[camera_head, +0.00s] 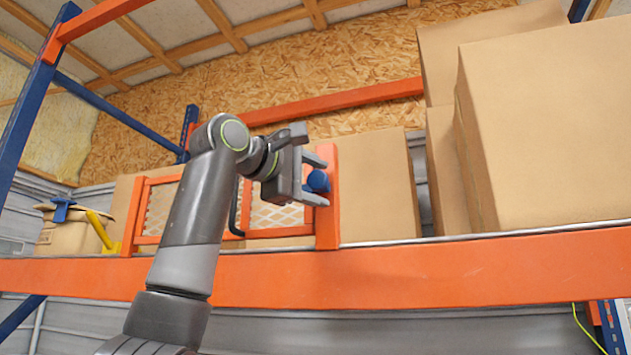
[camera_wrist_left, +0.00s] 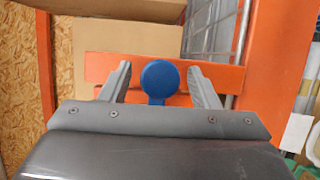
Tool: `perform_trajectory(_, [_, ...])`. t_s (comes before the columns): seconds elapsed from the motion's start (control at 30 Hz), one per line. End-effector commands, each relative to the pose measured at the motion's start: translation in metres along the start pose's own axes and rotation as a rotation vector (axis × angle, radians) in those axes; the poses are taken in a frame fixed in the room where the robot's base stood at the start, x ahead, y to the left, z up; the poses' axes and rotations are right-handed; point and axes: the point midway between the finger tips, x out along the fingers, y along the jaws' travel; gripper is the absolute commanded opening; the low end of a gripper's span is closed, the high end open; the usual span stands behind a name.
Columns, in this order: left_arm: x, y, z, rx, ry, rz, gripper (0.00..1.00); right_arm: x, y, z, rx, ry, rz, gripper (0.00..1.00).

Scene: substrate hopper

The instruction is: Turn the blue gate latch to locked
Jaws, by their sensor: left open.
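The blue gate latch (camera_head: 318,181) is a round knob on the orange gate post (camera_head: 327,220) at the right end of the orange mesh gate (camera_head: 270,218). My left gripper (camera_head: 317,180) is open at the latch, with one finger above it and one below. In the left wrist view, the blue latch (camera_wrist_left: 160,79) sits between the two open fingertips (camera_wrist_left: 160,80), with gaps on both sides. It does not look gripped. Whether the latch stands locked or unlocked I cannot tell. My right gripper is not in view.
An orange shelf beam (camera_head: 400,272) runs below the gate. Large cardboard boxes (camera_head: 545,120) stand on the shelf at the right. At the left are an open box (camera_head: 68,235) and a yellow item (camera_head: 100,230). The space in front of the beam looks clear.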

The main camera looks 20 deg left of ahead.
Motion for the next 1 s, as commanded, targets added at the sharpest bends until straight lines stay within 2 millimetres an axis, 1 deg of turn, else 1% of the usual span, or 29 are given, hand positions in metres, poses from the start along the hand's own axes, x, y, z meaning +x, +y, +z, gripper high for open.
perform_trajectory(0.17, [-0.023, -0.003, 0.0, 0.001, 0.001, 0.005, 0.56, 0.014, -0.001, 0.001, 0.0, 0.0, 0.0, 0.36])
perform_trajectory(0.27, [-0.046, -0.003, -0.001, 0.002, 0.002, 0.007, 0.56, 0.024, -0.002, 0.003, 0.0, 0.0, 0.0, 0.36])
perform_trajectory(0.5, [-0.106, -0.003, -0.001, 0.0, 0.002, 0.006, 0.56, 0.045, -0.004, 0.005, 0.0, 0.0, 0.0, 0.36])
perform_trajectory(0.6, [-0.129, -0.003, -0.001, 0.0, 0.001, 0.006, 0.56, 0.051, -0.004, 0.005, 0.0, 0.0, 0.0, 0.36])
perform_trajectory(0.7, [-0.147, -0.002, 0.0, 0.0, 0.001, 0.004, 0.56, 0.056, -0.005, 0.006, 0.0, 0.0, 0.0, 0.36])
perform_trajectory(0.83, [-0.164, -0.001, -0.001, 0.0, 0.001, 0.003, 0.56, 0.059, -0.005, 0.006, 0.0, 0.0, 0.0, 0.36])
perform_trajectory(1.0, [-0.172, -0.001, 0.0, 0.0, 0.0, 0.001, 0.56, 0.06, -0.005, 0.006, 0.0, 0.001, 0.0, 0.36])
